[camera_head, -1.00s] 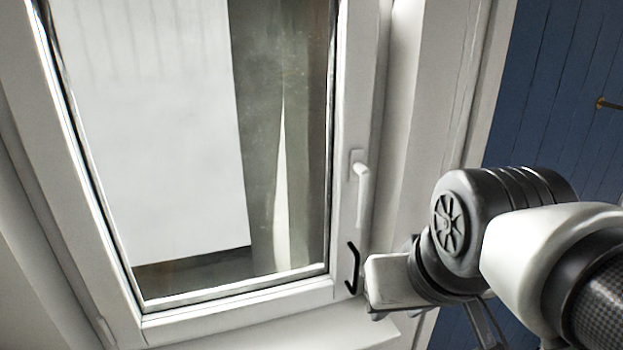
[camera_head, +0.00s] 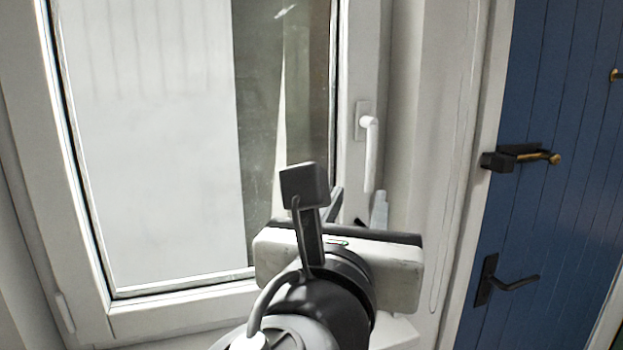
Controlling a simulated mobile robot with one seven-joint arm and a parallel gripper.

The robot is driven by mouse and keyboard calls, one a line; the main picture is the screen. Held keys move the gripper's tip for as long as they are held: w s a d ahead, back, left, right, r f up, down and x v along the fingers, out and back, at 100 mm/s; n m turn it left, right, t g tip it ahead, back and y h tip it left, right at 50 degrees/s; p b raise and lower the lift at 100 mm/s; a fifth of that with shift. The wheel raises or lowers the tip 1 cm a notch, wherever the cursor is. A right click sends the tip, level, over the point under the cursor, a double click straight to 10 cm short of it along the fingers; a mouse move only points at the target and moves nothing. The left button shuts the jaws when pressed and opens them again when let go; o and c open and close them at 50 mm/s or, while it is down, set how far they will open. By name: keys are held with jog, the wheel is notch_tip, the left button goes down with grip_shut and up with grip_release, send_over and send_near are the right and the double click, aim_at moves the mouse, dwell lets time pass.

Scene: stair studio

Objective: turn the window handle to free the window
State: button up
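The white window handle (camera_head: 370,152) sits on the right side of the window frame, its lever pointing straight down. The window (camera_head: 160,150) is white-framed and looks closed, flush in its surround. My gripper (camera_head: 358,207) is below the handle, in front of the lower right part of the frame, seen from behind. Parts of its fingers show beyond its pale body, apart from each other, with nothing visible between them. The fingertips appear a little below the lever's end; I cannot tell how far they are from the frame in depth.
A blue plank door (camera_head: 560,210) stands to the right, with a dark lever handle (camera_head: 515,283) and a dark and brass latch (camera_head: 520,158). A white wall strip (camera_head: 440,130) lies between window and door. The window sill (camera_head: 395,333) is partly hidden by my arm.

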aim_at(370, 166)
jog(key=b+x, duration=0.2)
jog(key=x, duration=1.3)
jog(key=shift+w+d, duration=0.2)
jog(key=shift+w, duration=0.1)
grip_shut()
